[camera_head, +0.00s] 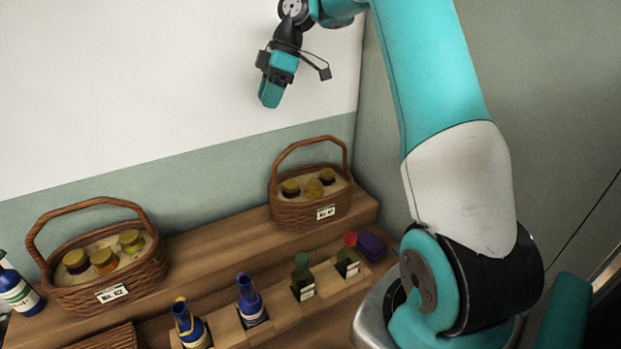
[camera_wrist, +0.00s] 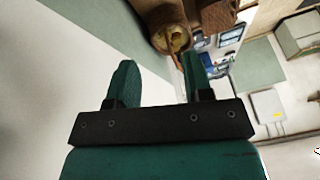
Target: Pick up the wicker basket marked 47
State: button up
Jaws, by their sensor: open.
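The wicker basket marked 47 (camera_head: 311,213) stands on the upper wooden shelf in the head view, near the wall corner. The label is small but seems to read No. 47. My gripper (camera_head: 270,95) is above and to the left of this basket in the picture, well apart from it. In the wrist view my gripper (camera_wrist: 160,78) is open, with nothing between its fingers. A brown basket shows beyond the fingertips there; I cannot tell which one.
Another wicker basket (camera_head: 107,275), with a label that seems to read No. 62, stands on the shelf at left. Blue bottles (camera_head: 249,300) and green bottles (camera_head: 302,277) stand in wooden holders on the lower step. A purple item (camera_head: 371,245) lies at right. Walls rise behind the shelf.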

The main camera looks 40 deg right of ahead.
jog(key=n+p, duration=0.2)
jog(key=p, duration=0.1)
send_near(310, 143)
jog(key=a+r+v, duration=0.1)
jog(key=v, duration=0.5)
jog(key=shift+h, duration=0.4)
jog(key=b+x, duration=1.2)
jog(key=shift+s+d+f, duration=0.1)
jog(key=shift+d+f, duration=0.25)
jog(key=x, duration=0.2)
jog(key=w+x, duration=0.1)
jog(key=x, duration=0.1)
jog(key=shift+f, duration=0.15)
jog(key=shift+a+f, duration=0.15)
jog(key=shift+f, duration=0.35)
jog(key=shift+f, duration=0.15)
jog(key=shift+c, duration=0.4)
grip_shut()
